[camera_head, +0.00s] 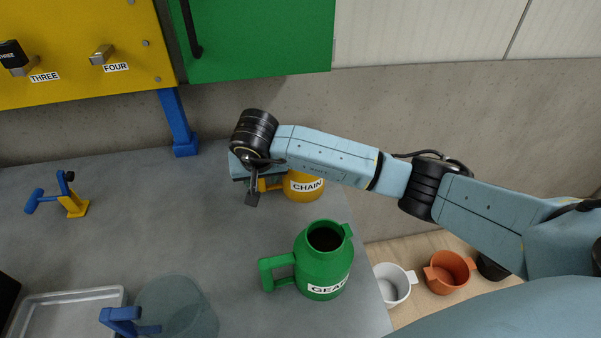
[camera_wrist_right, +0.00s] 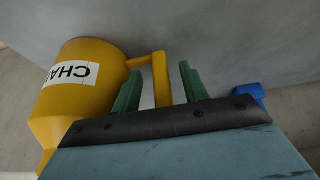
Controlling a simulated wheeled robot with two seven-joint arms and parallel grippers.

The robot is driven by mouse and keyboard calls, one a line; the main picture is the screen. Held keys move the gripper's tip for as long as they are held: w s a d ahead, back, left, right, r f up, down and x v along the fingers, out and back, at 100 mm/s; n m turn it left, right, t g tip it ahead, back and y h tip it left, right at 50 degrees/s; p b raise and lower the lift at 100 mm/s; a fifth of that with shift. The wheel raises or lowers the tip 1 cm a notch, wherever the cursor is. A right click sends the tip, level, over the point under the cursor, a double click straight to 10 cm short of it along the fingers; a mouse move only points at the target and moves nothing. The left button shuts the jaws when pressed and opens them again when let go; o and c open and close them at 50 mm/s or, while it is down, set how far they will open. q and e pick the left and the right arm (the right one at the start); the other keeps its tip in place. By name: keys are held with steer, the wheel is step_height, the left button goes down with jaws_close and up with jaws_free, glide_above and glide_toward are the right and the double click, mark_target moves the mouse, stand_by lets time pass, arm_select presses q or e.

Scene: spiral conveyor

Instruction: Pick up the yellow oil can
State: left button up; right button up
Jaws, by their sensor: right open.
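The yellow oil can (camera_head: 303,192) labelled CHAIN stands on the grey table, its top hidden behind my right arm in the head view. In the right wrist view the can (camera_wrist_right: 92,95) is at the left, and its handle stands between the two green fingers. My right gripper (camera_head: 252,198) is at the handle side of the can. In the right wrist view the gripper (camera_wrist_right: 160,88) is open, one finger on each side of the handle, with a visible gap to the right finger. My left gripper is out of view.
A green can (camera_head: 322,262) labelled GEAR stands in front of the yellow can. A clear container (camera_head: 185,310) and a metal tray (camera_head: 70,300) are at the front left. White (camera_head: 395,285) and orange (camera_head: 448,272) cups lie beyond the right edge. The table's left middle is mostly clear.

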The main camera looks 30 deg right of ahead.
steer(key=shift+x, duration=0.8)
jaws_close()
steer(key=shift+r, duration=0.15)
